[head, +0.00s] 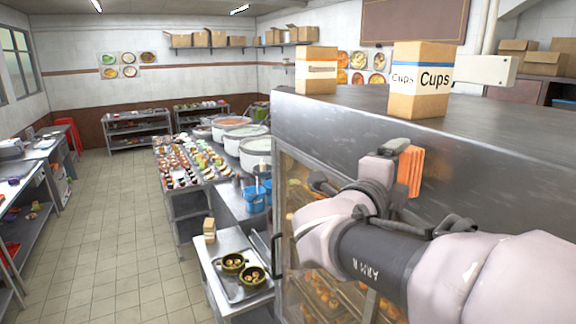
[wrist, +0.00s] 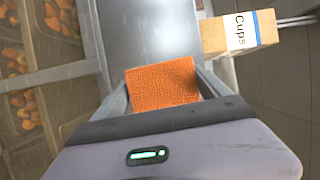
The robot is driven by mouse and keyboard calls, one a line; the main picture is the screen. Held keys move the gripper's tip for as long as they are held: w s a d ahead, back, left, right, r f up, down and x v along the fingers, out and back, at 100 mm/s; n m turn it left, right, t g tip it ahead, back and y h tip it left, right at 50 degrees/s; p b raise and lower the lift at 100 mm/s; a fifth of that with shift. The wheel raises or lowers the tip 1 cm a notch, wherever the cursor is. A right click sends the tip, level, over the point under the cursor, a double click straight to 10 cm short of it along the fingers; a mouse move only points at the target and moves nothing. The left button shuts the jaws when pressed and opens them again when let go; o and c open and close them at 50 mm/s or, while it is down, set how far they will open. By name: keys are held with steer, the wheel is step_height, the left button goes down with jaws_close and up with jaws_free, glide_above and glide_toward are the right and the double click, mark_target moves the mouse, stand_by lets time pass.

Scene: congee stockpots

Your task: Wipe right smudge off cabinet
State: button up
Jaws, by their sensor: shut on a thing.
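My gripper (head: 398,165) is shut on an orange sponge (head: 411,172), close to the upper part of the steel cabinet (head: 318,128) in the head view. In the wrist view the textured sponge (wrist: 162,83) sits between the two fingers, with the cabinet's smooth steel surface (wrist: 150,30) beyond it. I cannot tell whether the sponge touches the steel. I can make out no smudge on the cabinet in either view. My arm covers part of the cabinet front in the head view.
Two cardboard boxes stand on the cabinet top, one marked Cups (head: 422,80) and a smaller one (head: 316,70). Glass doors (head: 292,190) with food behind them are below. The tiled floor (head: 120,220) is open.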

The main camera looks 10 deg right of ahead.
mark_target(447, 180)
steer(key=shift+w, duration=0.15)
steer(key=shift+w+d, duration=0.25)
steer(key=shift+d, duration=0.7)
steer(key=shift+b, duration=0.3)
steer(key=s, duration=0.2)
steer(key=s+d+b, duration=0.1)
steer(key=s, duration=0.1)
steer(key=shift+d, duration=0.1)
steer(key=shift+s+d, duration=0.25)
steer(key=shift+s, duration=0.2)
steer(key=shift+s+d+b, duration=0.25)
steer(key=shift+s+d, duration=0.05)
steer(key=shift+s, duration=0.45)
steer(key=shift+s+d+b, duration=0.25)
steer(key=shift+s+d, duration=0.05)
steer(key=shift+s, duration=0.4)
steer(key=shift+w+a+b, duration=0.15)
steer(key=shift+w+a, duration=0.35)
steer(key=shift+w, duration=0.85)
steer(key=shift+w+a+b, duration=0.1)
steer(key=shift+w+a, duration=0.4)
steer(key=shift+w, duration=0.85)
steer(key=shift+w+a+b, duration=0.15)
steer(key=shift+w+a, duration=0.35)
steer(key=shift+w, duration=0.85)
steer(key=shift+s, duration=0.15)
